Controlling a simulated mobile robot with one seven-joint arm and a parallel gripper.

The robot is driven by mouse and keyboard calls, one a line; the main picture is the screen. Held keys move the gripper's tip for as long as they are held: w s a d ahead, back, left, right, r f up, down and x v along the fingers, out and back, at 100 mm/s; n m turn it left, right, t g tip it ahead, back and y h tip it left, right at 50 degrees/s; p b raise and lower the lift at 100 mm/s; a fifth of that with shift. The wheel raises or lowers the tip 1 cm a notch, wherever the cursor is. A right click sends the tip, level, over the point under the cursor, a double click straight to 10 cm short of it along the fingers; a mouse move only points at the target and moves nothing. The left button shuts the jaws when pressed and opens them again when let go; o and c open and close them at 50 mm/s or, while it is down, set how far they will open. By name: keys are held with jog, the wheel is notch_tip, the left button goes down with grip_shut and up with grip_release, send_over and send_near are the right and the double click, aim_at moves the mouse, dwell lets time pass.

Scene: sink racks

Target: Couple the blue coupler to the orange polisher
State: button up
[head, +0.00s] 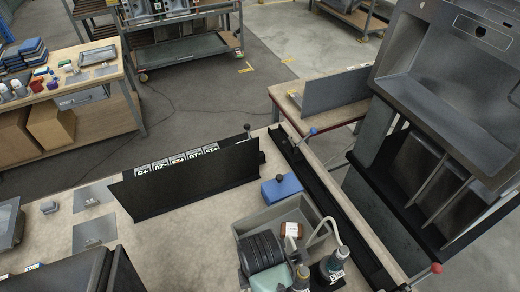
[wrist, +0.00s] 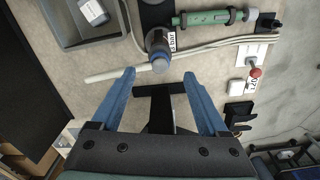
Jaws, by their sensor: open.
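My gripper (wrist: 158,75) is open in the wrist view, with its two blue fingers apart and nothing held between them. No clear orange polisher shows in the wrist view.
A dark upright panel (head: 190,180) stands on the bench. Bare bench shows left of the bin.

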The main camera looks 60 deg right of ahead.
notch_tip(320, 180, up, 6)
jog(key=p, duration=0.1)
jog(key=shift+r, duration=0.2)
dwell(0.6)
